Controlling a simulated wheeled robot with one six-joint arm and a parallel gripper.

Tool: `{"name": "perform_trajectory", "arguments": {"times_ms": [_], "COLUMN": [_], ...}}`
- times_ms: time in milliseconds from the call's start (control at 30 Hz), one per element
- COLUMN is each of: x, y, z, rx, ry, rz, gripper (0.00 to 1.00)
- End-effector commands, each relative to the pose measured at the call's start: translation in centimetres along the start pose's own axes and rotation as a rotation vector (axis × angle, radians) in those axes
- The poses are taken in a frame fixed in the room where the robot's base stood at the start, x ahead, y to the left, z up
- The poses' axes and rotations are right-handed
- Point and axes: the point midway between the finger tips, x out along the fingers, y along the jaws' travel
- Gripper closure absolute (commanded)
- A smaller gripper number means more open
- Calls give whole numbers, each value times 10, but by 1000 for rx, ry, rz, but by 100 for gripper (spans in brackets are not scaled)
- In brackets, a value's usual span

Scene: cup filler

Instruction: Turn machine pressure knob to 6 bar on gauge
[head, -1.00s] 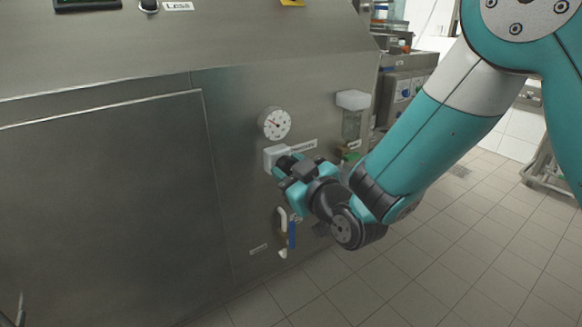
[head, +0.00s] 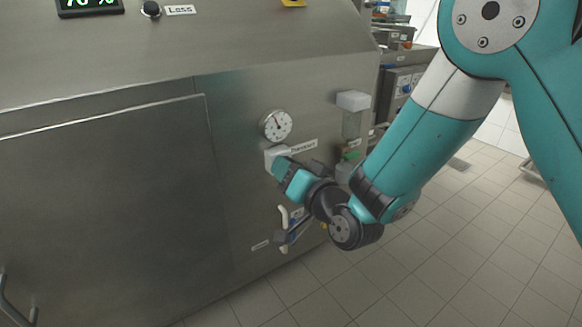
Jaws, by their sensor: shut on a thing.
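The round white gauge (head: 276,125) is on the machine's steel front. Its dark needle points up and slightly left; the numbers are too small to read. Just below it is the pale regulator block (head: 273,156), beside a label that seems to read "Transport". My gripper (head: 284,170) is against the lower right of this block, shut on what appears to be the pressure knob. The knob itself is hidden behind the gripper's teal body, and the fingertips barely show.
A white valve handle (head: 284,216) sits just below my gripper. A pale filter unit (head: 353,101) with a clear bowl is to the right. A panel door (head: 100,210) fills the left. Tiled floor (head: 440,260) is open at lower right.

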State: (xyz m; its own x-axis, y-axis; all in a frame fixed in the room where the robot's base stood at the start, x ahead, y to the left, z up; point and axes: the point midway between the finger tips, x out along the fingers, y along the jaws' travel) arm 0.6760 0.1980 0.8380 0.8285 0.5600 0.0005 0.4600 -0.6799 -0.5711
Motion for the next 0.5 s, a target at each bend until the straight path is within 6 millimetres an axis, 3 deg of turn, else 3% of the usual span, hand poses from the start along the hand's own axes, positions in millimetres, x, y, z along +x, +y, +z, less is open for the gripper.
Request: {"name": "perform_trajectory", "arguments": {"times_ms": [500], "x": [0], "y": [1], "z": [0], "rx": [360], "ry": [-2], "rz": [5], "gripper": [84]}}
